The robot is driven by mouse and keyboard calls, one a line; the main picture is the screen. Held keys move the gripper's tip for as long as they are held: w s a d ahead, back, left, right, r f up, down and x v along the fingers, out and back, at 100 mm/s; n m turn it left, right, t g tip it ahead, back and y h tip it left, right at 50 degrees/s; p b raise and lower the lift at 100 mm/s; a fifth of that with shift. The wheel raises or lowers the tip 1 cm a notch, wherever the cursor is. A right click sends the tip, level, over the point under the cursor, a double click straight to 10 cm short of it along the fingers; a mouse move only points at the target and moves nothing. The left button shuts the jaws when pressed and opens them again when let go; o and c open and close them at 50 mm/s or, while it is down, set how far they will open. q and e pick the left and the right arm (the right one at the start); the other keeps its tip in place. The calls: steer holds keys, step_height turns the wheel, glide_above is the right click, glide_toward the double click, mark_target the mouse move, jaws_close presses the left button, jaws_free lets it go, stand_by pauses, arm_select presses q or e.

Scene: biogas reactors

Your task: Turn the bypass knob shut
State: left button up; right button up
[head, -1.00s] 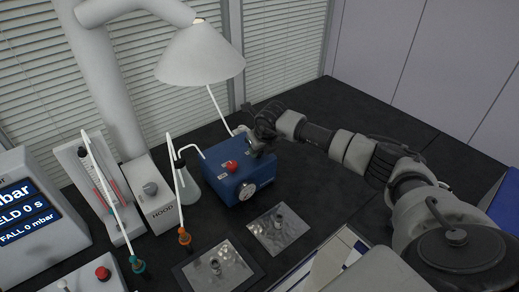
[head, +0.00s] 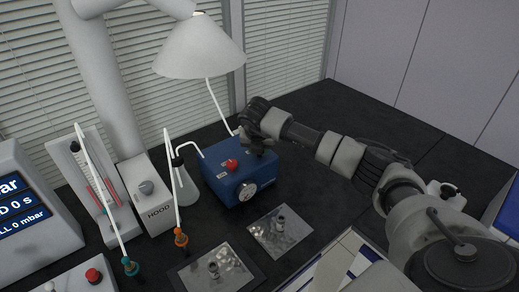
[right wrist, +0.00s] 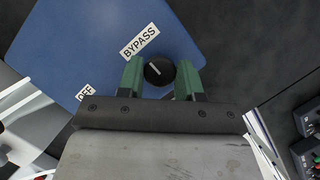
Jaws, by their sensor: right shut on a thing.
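The bypass knob (right wrist: 160,71) is a small round black knob with a pale pointer line on top of a blue box (head: 222,180). In the right wrist view the line slants to the upper left. A "BYPASS" label (right wrist: 140,41) sits just above it and an "OFF" label (right wrist: 86,92) to its left. My right gripper (right wrist: 160,78) has its green fingers on either side of the knob, shut on it. In the head view my right gripper (head: 258,148) is over the box's back right corner and hides the knob. My left gripper is not in view.
The black bench is clear at back right.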

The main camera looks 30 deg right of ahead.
stand_by(0.5)
steer(key=o, duration=0.9)
steer(key=shift+r, duration=0.15)
steer(key=b+v, duration=0.2)
steer(key=v, duration=0.8)
steer(key=shift+a+r, duration=0.15)
steer(key=shift+r, duration=0.1)
steer(key=shift+s+f, duration=0.1)
steer(key=shift+s, duration=0.05)
